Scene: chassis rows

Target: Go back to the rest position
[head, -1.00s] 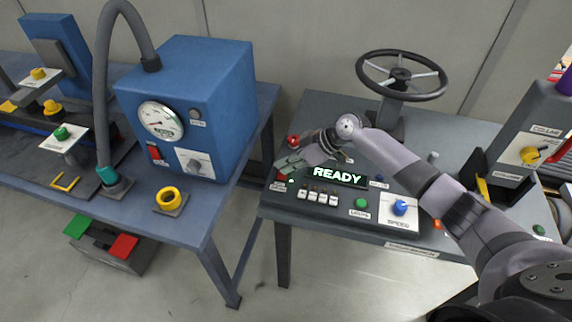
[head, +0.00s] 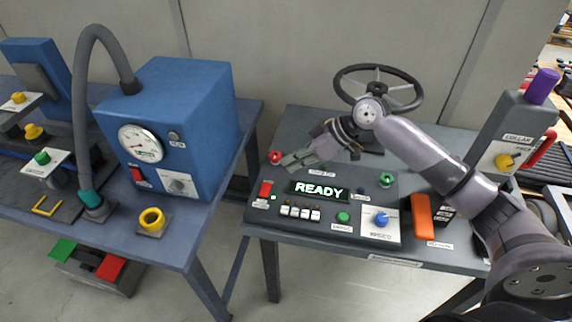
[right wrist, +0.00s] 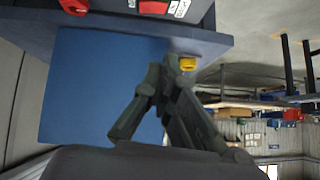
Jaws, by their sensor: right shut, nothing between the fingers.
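My right arm comes in from the right in the head view. Its gripper (head: 292,160) is shut and empty, held above the back left part of the control panel (head: 390,239). The gripper also shows in the right wrist view (right wrist: 150,100), with the blue cabinet behind it. The panel's lit display (head: 318,190) reads READY. My left gripper is not in view.
The steering wheel (head: 345,88) stands behind my right arm. The blue gauge cabinet (head: 215,125) is on the left bench. The grey collar column (head: 497,125) stands at the right. A gap separates the two benches.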

